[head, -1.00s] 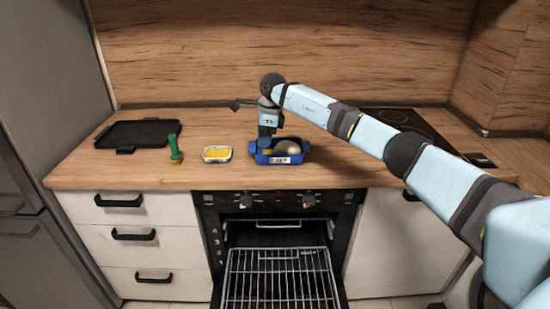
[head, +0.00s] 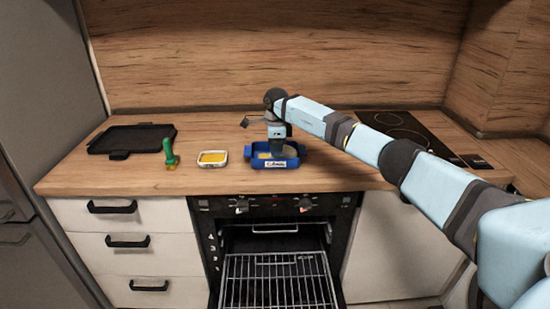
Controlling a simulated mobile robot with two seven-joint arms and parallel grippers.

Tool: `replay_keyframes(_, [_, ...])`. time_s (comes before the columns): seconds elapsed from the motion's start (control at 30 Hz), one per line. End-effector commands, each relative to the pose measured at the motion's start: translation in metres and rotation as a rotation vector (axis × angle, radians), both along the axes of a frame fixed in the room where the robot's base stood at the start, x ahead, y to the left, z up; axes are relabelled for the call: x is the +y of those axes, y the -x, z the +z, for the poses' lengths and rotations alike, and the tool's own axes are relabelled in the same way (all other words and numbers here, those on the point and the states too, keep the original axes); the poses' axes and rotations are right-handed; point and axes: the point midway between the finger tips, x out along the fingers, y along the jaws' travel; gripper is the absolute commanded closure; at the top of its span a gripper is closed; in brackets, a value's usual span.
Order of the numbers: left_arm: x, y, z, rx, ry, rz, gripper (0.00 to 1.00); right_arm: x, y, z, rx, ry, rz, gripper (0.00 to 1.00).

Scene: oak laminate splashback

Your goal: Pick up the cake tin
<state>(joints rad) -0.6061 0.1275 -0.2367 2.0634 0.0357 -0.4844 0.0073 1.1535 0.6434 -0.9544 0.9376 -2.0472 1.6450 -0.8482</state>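A small blue tin with a pale label on its front (head: 274,163), which I take for the cake tin, sits on the wooden counter behind the oven's front edge. My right gripper (head: 277,149) points down over it, its tip at or inside the tin's rim. The fingers are too small and dark to tell whether they are open or touch the tin. A yellowish patch shows inside the tin, left of the gripper; part of the inside is hidden by the gripper. My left gripper is not in view.
A yellow-filled dish (head: 213,158) and a green-handled brush-like tool (head: 170,153) are left of the tin. A black tray (head: 131,139) lies further left. A hob (head: 405,130) is at right. The oven door below is open, with a wire rack (head: 278,280).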

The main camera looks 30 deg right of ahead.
Motion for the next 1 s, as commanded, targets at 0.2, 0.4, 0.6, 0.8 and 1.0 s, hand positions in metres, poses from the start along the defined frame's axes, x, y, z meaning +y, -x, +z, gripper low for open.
replay_keyframes(0.2, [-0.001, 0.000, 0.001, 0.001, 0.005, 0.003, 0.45, 0.003, 0.002, -0.034, 0.003, -0.002, -0.001, 0.84])
replay_keyframes(0.4, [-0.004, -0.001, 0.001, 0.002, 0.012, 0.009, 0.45, 0.003, 0.001, -0.045, -0.001, -0.001, 0.000, 0.84])
replay_keyframes(0.6, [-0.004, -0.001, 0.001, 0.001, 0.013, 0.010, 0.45, 0.003, 0.001, -0.045, -0.001, -0.001, 0.000, 1.00])
replay_keyframes(0.8, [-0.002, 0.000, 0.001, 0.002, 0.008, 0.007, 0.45, 0.003, 0.001, -0.044, -0.001, 0.000, 0.000, 1.00])
replay_keyframes(1.0, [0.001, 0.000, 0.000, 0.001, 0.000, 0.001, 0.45, 0.003, 0.001, -0.042, -0.001, 0.000, 0.000, 1.00])
